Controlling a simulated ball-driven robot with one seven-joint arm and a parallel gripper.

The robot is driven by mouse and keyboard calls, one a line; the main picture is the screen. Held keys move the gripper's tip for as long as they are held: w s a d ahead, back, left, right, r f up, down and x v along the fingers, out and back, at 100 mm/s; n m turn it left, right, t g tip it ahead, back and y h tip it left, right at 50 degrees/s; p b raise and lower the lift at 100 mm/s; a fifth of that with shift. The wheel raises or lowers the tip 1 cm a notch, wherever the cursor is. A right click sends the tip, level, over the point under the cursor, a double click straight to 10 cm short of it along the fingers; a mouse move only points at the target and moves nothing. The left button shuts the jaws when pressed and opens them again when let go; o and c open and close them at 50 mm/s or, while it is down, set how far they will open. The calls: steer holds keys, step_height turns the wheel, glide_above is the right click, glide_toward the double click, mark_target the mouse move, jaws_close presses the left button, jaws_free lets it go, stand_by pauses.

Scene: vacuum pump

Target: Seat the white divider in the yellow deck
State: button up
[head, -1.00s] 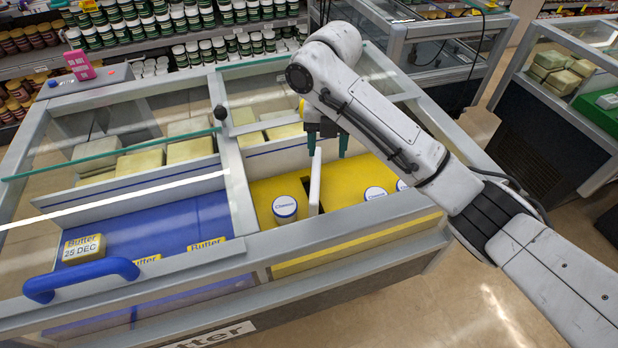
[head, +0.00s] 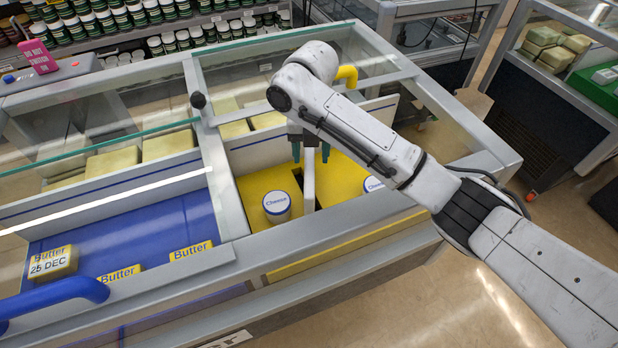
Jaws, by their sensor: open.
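The white divider (head: 309,187) stands upright at a dark opening in the yellow deck (head: 342,190), in the right bay of the chest. Dark gaps show beside it; I cannot tell how deep its lower edge sits. My gripper (head: 310,155) points down over the divider, open, with one teal finger to each side of the divider's top edge in the picture. I cannot tell whether either finger touches it. My arm covers part of the deck's right side.
A white cheese tub (head: 277,206) stands close left of the divider; another tub (head: 372,184) stands to the right, partly behind my arm. A grey rail separates the blue butter deck (head: 150,232). A curved yellow piece (head: 347,75) shows behind my arm. The chest's front rim lies nearer.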

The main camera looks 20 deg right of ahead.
mark_target(310, 162)
steer(key=shift+w+a+f+p, duration=0.1)
steer(key=shift+f+p, duration=0.2)
steer(key=shift+f, duration=1.2)
steer(key=shift+w+f+p, duration=0.1)
steer(key=shift+f+p, duration=0.15)
steer(key=shift+f, duration=1.2)
steer(key=shift+c, duration=0.3)
jaws_close()
